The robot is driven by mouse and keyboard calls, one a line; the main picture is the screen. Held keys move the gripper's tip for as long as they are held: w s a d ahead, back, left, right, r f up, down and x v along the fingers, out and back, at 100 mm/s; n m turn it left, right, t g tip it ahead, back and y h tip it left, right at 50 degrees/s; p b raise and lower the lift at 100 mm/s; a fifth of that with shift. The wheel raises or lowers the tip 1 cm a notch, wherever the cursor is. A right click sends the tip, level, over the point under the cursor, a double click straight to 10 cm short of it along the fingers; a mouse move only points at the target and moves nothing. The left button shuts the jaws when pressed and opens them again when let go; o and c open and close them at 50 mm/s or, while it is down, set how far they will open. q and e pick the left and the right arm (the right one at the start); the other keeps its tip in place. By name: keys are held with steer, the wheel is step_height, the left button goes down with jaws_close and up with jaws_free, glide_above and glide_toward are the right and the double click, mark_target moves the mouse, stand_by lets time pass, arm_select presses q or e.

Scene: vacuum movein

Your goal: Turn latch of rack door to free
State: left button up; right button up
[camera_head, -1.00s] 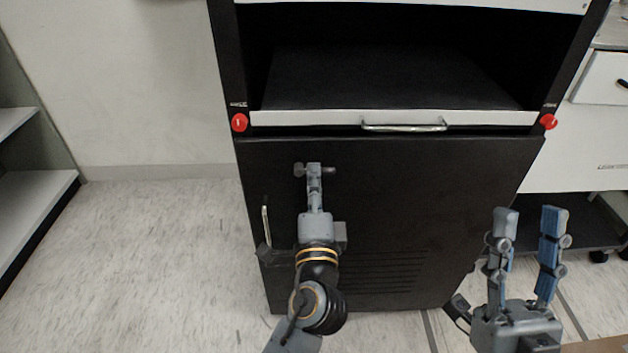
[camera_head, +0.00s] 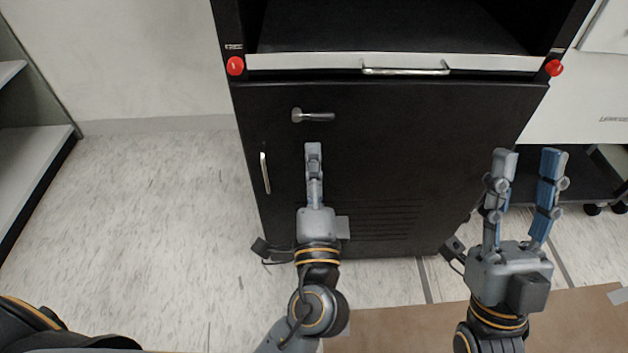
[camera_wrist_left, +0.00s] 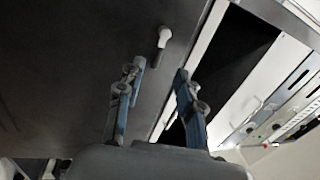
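The rack door (camera_head: 400,160) is black and looks closed. Its latch (camera_head: 313,116) is a small metal lever near the door's upper left, with a round hub at left and its arm lying horizontally to the right. My left gripper (camera_head: 313,148) is just below the latch in the head view, apart from it. The left wrist view shows its two fingers (camera_wrist_left: 160,75) spread with nothing between them, and the latch (camera_wrist_left: 164,38) beyond the fingertips. My right gripper (camera_head: 528,155) is open and empty, right of the door, fingers pointing up.
A vertical handle (camera_head: 265,173) is on the door's left side. Above the door is a white-edged shelf with a horizontal handle (camera_head: 405,71), between two red knobs (camera_head: 235,66) (camera_head: 555,68). A brown surface (camera_head: 570,318) lies at lower right. Floor left of the rack is clear.

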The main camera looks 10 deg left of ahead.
arm_select(q)
steer(key=v, duration=0.3)
steer(key=shift+s+d, duration=0.1)
steer(key=shift+s, duration=0.25)
